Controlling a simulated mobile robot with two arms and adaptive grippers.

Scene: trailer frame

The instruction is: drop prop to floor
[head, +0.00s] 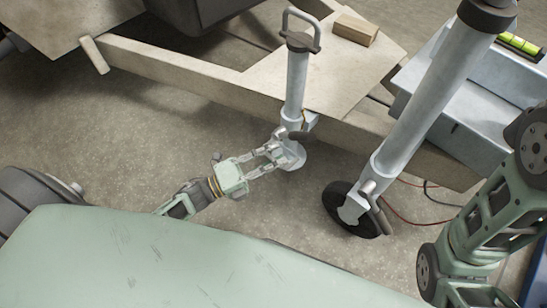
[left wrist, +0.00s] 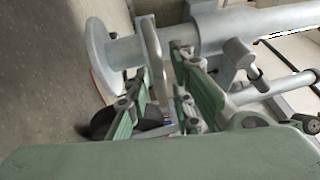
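The prop (head: 296,85) is a grey tube with a looped handle on top, standing upright at the trailer frame. Its round foot (head: 291,158) is low, close to the floor; I cannot tell whether it touches. In the left wrist view the prop's tube (left wrist: 235,30) runs sideways, with the foot (left wrist: 97,60) at left. My left gripper (head: 280,148) is beside the prop's lower end, fingers apart. In the left wrist view the left gripper's fingers (left wrist: 162,60) stand on either side of a thin grey bar; contact is unclear. My right gripper is out of view.
A jockey wheel (head: 352,210) on a thick slanted tube stands right of the prop. A wooden block (head: 355,29) lies on the frame plate (head: 325,75). A grey box (head: 465,100) with a green level (head: 520,45) is at right. Red and black cables cross the floor (head: 120,135).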

